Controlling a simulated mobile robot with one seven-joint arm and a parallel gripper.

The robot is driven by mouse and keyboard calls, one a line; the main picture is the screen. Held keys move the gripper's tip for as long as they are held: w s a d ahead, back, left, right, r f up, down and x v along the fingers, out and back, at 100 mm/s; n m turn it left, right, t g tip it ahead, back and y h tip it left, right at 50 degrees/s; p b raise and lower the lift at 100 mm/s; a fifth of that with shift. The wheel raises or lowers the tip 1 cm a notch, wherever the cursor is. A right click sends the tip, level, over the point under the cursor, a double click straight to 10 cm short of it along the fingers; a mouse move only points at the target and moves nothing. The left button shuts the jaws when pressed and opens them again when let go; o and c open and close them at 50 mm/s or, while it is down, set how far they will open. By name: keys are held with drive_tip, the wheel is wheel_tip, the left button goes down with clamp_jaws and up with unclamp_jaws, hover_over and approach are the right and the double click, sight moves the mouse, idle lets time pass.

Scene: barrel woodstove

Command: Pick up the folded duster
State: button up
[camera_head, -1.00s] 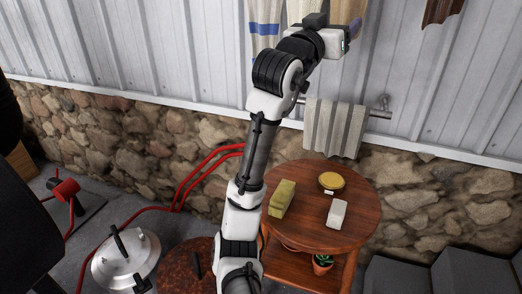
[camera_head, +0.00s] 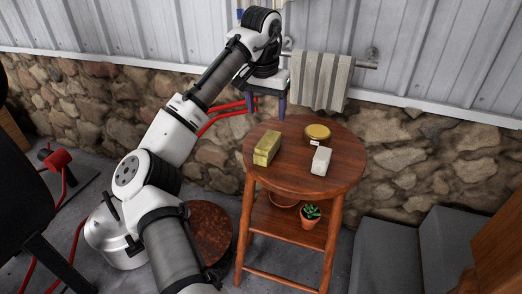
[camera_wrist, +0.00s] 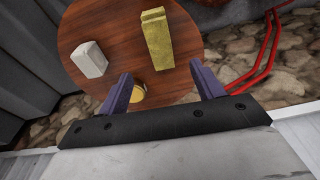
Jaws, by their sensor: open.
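The folded duster (camera_head: 267,148) appears to be the yellow-olive block at the left of the round wooden table top (camera_head: 330,183). It also shows in the wrist view (camera_wrist: 157,40), long side running away from my gripper. My gripper (camera_head: 266,108) points down with its two purple fingers apart and nothing between them. It hangs above the table's back left edge, clear of the duster. In the wrist view the duster lies ahead of the gap between the fingertips (camera_wrist: 162,74). Its near end is fully visible.
A round yellow-topped tin (camera_head: 317,132) and a pale block (camera_head: 321,161) stand right of the duster. A potted plant (camera_head: 310,216) sits on the lower shelf. A striped towel (camera_head: 320,80) hangs on a wall rail behind. Red pipes (camera_head: 220,115) run left of the table.

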sight(268, 141)
drive_tip(key=f, duration=0.4)
drive_tip(key=w+f, duration=0.1)
drive_tip(key=f, duration=0.2)
drive_tip(key=shift+d, duration=0.25)
drive_tip(key=shift+w+d+f, duration=0.1)
drive_tip(key=shift+w+f, duration=0.05)
drive_tip(key=shift+f, duration=1.2)
drive_tip(key=shift+w+f, duration=0.1)
drive_tip(key=shift+f, duration=1.25)
drive_tip(key=shift+c, duration=0.3)
drive_tip(key=c, duration=1)
